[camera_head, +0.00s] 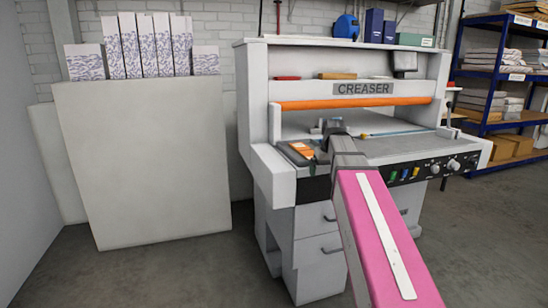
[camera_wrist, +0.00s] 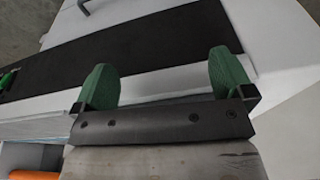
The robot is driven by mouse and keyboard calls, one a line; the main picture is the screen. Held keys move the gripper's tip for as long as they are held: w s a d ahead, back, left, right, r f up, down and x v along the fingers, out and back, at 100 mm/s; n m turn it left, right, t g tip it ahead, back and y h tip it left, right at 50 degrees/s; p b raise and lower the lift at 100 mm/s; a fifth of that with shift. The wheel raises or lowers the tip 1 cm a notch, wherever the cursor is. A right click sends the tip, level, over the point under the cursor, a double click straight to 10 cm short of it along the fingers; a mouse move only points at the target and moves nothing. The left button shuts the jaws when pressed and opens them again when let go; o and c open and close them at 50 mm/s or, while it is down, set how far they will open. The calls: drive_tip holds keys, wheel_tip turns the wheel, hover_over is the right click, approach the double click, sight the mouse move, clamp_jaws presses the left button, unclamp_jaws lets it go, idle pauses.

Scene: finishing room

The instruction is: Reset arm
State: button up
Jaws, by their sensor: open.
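My gripper (camera_wrist: 163,78) is open in the wrist view, with its two green fingers wide apart and nothing between them. Its fingers are over the white edge and black panel (camera_wrist: 130,50) of a machine. In the head view my pink arm reaches forward to the white creaser machine (camera_head: 258,160), and the grey wrist end is over the left part of its bed. The fingers cannot be made out clearly there. I cannot tell whether they touch the machine.
A small orange item (camera_head: 302,149) lies at the left of the creaser bed, close to my wrist. An orange bar (camera_head: 350,103) spans the machine above the bed. A large pale panel (camera_head: 145,165) stands left. Blue shelving (camera_head: 480,95) is at the right. Some grey floor (camera_head: 490,230) is clear.

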drive_tip(key=s+f+m, duration=0.1)
drive_tip(key=s+f, duration=0.4)
drive_tip(key=f, duration=0.6)
drive_tip(key=s+f+g, duration=0.1)
drive_tip(key=s+f, duration=0.5)
drive_tip(key=f, duration=0.4)
drive_tip(key=s+f+m+g, duration=0.1)
drive_tip(key=s+f, duration=0.4)
drive_tip(key=f, duration=0.6)
drive_tip(key=shift+s+a+f+m+h, duration=0.3)
drive_tip(key=shift+s+a+f+h, duration=0.05)
drive_tip(key=shift+s+h, duration=0.05)
